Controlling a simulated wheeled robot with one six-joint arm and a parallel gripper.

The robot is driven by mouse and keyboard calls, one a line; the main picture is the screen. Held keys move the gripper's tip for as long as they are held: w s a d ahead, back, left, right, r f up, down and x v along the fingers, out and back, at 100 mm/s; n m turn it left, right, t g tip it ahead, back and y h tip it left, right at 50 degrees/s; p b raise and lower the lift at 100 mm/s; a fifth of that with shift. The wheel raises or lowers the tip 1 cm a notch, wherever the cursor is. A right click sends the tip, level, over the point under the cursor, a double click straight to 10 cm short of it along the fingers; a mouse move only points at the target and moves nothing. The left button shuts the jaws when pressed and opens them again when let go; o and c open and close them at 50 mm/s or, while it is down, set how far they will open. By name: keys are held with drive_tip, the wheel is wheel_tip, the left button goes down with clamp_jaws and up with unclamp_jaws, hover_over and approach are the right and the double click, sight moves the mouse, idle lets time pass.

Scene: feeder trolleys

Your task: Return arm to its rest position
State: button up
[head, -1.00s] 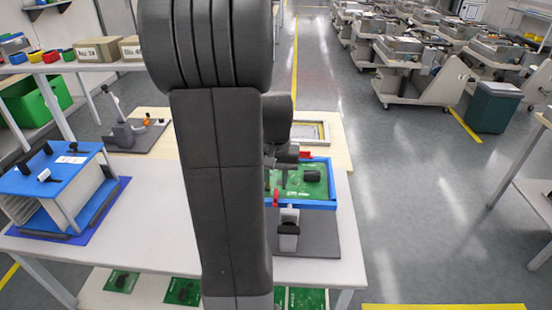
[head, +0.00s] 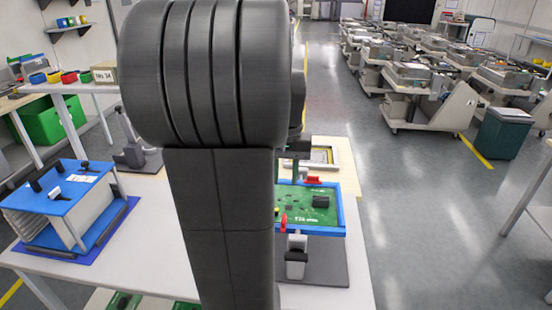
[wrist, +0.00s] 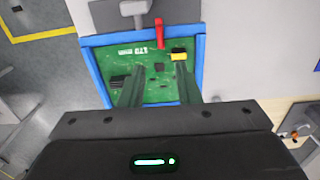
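My gripper (wrist: 158,78) shows in the wrist view with its two fingers apart and nothing between them. Below it is a green circuit board (wrist: 150,70) in a blue frame (wrist: 97,75), with a red clamp (wrist: 159,33) at one edge. In the head view the board (head: 308,208) lies flat in its blue frame (head: 320,231) on the table.
A blue-topped rack (head: 62,190) stands at the table's left. Bins and a box (head: 104,73) sit on a shelf at the back left. Trolleys (head: 430,97) and a teal bin (head: 502,134) stand to the right. The aisle floor (head: 390,190) is clear.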

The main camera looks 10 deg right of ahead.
wheel_tip(320, 180, down, 14)
drive_tip(key=shift+r, duration=0.15)
drive_tip(key=shift+n, duration=0.3)
idle(0.5)
